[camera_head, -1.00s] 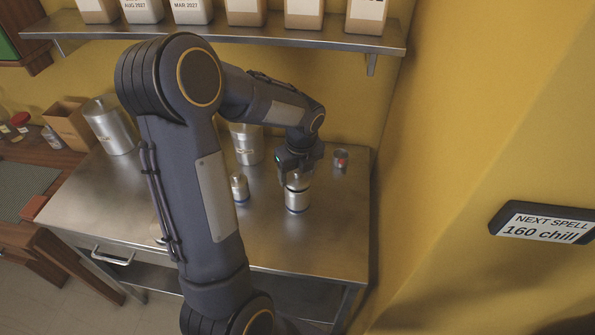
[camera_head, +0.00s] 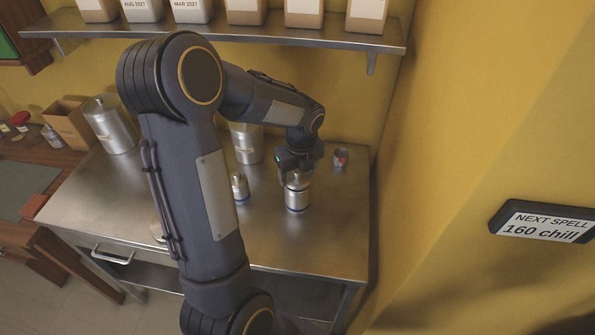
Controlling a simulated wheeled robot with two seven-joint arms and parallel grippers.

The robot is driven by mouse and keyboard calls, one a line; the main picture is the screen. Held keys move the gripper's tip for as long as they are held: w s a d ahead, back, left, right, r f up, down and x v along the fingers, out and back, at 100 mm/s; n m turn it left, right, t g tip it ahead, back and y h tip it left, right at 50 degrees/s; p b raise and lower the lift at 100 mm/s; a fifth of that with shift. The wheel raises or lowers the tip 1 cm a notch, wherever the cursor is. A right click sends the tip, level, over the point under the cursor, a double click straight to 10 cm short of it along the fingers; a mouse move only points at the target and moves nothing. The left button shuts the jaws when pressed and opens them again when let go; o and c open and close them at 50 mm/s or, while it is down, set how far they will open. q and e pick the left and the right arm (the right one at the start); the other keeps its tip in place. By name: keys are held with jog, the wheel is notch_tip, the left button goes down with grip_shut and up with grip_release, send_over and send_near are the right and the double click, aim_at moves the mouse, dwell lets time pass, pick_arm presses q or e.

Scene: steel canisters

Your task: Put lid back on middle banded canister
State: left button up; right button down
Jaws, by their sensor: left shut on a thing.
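The steel canister with a dark blue band (camera_head: 297,199) stands upright on the steel table, right of centre. My left gripper (camera_head: 297,173) points down directly over its top and is shut on the lid (camera_head: 296,181), a small steel piece at the canister's mouth. Whether the lid sits fully on the rim cannot be told at this size. A smaller steel canister (camera_head: 240,187) stands just to the left, partly beside my arm. My right gripper does not show.
The steel table (camera_head: 270,245) has clear room in front of the canisters. A taller canister (camera_head: 246,143) stands behind, and a big one (camera_head: 108,127) at the left. A small red-marked can (camera_head: 340,158) is to the right. A shelf (camera_head: 250,34) hangs above.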

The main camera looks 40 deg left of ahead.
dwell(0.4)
pick_arm(q)
jog(key=o, duration=1.2)
jog(key=shift+o, duration=0.2)
jog(key=shift+r, duration=0.1)
jog(key=shift+r+p, duration=3.25)
jog(key=shift+r, duration=0.15)
grip_shut()
